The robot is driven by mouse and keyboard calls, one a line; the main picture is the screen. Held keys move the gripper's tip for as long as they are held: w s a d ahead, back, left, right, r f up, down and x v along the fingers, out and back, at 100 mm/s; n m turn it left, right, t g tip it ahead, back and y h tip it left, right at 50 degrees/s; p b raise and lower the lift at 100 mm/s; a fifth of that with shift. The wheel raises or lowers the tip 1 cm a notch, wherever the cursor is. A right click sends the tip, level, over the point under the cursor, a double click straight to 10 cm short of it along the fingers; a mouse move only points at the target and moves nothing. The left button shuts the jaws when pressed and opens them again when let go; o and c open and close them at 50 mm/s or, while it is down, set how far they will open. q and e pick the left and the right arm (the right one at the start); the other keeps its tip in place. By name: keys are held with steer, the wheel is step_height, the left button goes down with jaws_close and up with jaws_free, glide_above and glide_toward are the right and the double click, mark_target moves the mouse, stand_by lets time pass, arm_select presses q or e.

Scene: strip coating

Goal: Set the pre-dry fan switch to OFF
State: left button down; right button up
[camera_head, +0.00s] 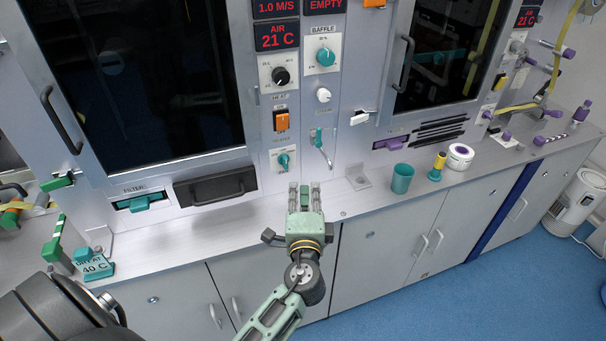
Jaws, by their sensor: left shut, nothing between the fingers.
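My right gripper is not in view.
Below the orange switch are a teal knob (283,160) and a teal-tipped lever (319,137). A black handle (216,188) juts out on the left.

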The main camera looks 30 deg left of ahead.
mark_target(285, 162)
arm_select(q)
steer(key=shift+p+x, duration=1)
steer(key=shift+x, duration=3.85)
steer(key=shift+s+a, duration=0.1)
steer(key=shift+a, duration=0.05)
